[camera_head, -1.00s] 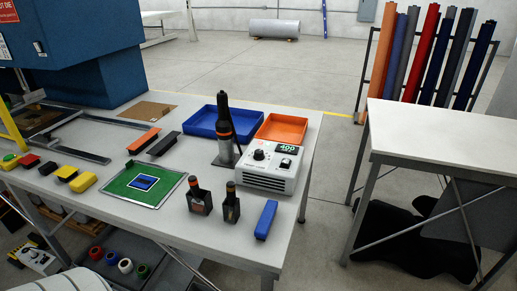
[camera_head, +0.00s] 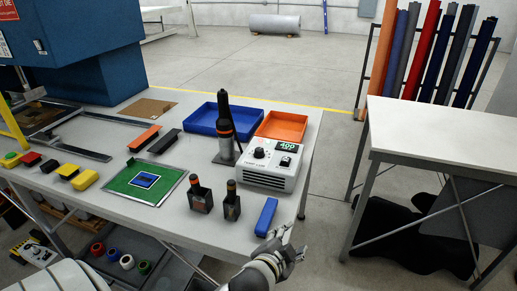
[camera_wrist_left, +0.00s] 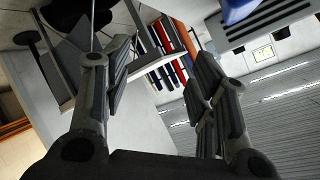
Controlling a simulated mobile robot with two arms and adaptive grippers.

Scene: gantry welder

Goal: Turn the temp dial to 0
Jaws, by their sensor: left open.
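The temp dial is a black knob (camera_head: 259,153) on the front of a white control unit (camera_head: 262,178) on the table. Its green display (camera_head: 287,147) appears to read 400. My left gripper (camera_head: 291,236) has come in at the bottom, off the table's front right corner, below and apart from the unit. In the left wrist view its two fingers (camera_wrist_left: 165,70) are spread with nothing between them. The vented lower part of the unit (camera_wrist_left: 268,25) shows at the top right there. The dial is not clearly visible in that view. My right gripper is not in view.
A blue block (camera_head: 266,217) lies between my gripper and the unit. Two dark holders with bottles (camera_head: 200,198) stand left of it. A black hot-air tool (camera_head: 225,130) stands beside the unit, with blue (camera_head: 203,118) and orange (camera_head: 292,127) trays behind.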

